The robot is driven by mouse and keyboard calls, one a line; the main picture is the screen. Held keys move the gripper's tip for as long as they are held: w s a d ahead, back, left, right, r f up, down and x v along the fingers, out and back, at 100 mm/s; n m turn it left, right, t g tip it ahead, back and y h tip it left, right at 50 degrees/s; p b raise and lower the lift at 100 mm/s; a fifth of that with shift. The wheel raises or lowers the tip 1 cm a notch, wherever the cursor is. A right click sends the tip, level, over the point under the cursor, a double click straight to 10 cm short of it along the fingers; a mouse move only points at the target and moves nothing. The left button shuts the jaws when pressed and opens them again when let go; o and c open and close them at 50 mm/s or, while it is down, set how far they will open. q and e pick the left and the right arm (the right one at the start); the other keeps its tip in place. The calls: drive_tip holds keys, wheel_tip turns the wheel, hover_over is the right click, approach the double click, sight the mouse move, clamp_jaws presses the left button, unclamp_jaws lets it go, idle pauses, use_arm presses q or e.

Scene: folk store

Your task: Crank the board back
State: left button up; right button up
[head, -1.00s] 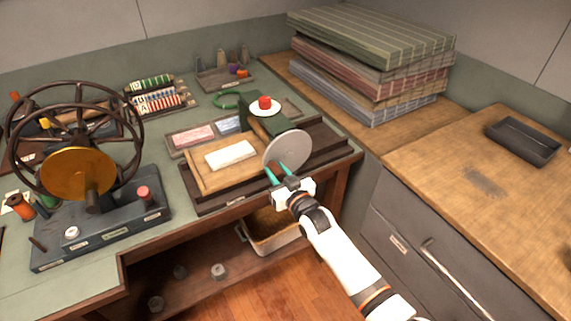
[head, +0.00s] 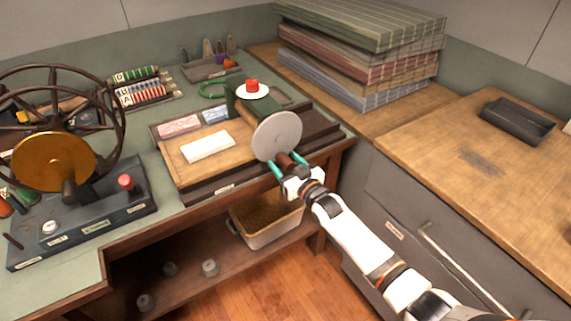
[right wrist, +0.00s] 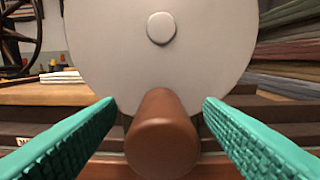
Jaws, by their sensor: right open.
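The crank is a pale grey disc (head: 277,136) with a brown handle (head: 288,162), on the right front of a dark press. The disc and the handle (right wrist: 162,135) fill the middle of the right wrist view. My right gripper (head: 288,165) is open at the handle. In the right wrist view its teal fingers stand one on each side of the handle, with a gap on both sides. My left gripper is not in view.
A red knob on a white plate (head: 252,91) tops the press. A spoked wheel machine (head: 55,160) stands at left. A tray (head: 267,228) sits on the shelf below.

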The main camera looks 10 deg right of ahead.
drive_tip(key=shift+s+d+r+p, duration=0.15)
drive_tip(key=shift+s+p, duration=0.3)
drive_tip(key=shift+p, duration=0.1)
drive_tip(key=shift+p+v, duration=0.75)
drive_tip(key=shift+v, duration=0.35)
drive_tip(key=p, duration=0.3)
approach(290, 167)
drive_tip(key=x, duration=0.3)
